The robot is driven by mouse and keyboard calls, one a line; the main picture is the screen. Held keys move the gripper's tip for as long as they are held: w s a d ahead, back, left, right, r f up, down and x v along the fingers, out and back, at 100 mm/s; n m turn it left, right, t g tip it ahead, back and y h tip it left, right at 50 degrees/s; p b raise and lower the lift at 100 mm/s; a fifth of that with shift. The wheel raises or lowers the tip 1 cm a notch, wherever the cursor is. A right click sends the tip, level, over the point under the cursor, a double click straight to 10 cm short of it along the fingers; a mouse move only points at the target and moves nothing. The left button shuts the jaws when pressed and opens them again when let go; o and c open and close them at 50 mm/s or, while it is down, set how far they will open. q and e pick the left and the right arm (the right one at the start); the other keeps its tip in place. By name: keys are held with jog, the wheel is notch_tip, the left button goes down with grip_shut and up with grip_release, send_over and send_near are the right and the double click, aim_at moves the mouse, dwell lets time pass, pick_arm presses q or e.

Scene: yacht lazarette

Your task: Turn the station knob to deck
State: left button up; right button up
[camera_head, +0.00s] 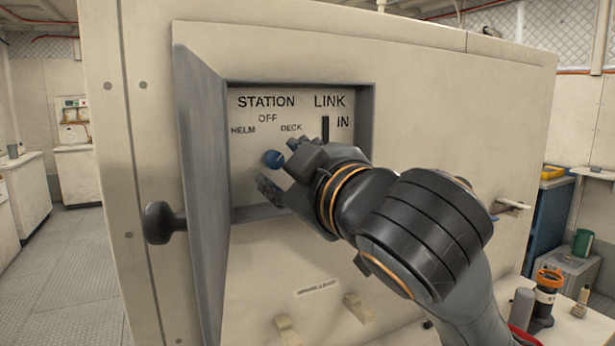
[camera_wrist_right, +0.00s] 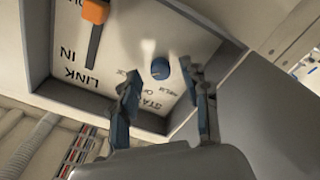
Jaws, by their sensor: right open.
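The blue station knob (camera_head: 273,158) sits on the back panel (camera_head: 244,190) of an open recessed box, below the labels HELM, OFF and DECK (camera_head: 291,127). Which label it points to I cannot make out. My right gripper (camera_head: 279,164) reaches into the box from the right, its fingers open. In the right wrist view the knob (camera_wrist_right: 160,68) appears between the two spread fingertips (camera_wrist_right: 161,76), with visible room on both sides; I see no grip on it. The gripper hides part of the panel in the head view. My left gripper is not in view.
The box door (camera_head: 202,190) stands open on the left, its dark handle (camera_head: 160,222) outward. A LINK lever with an orange handle (camera_wrist_right: 96,11) is beside the knob; its black slot (camera_head: 325,128) shows above my gripper. The box rim surrounds the panel.

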jog(key=v, duration=1)
jog(key=shift+s, duration=0.25)
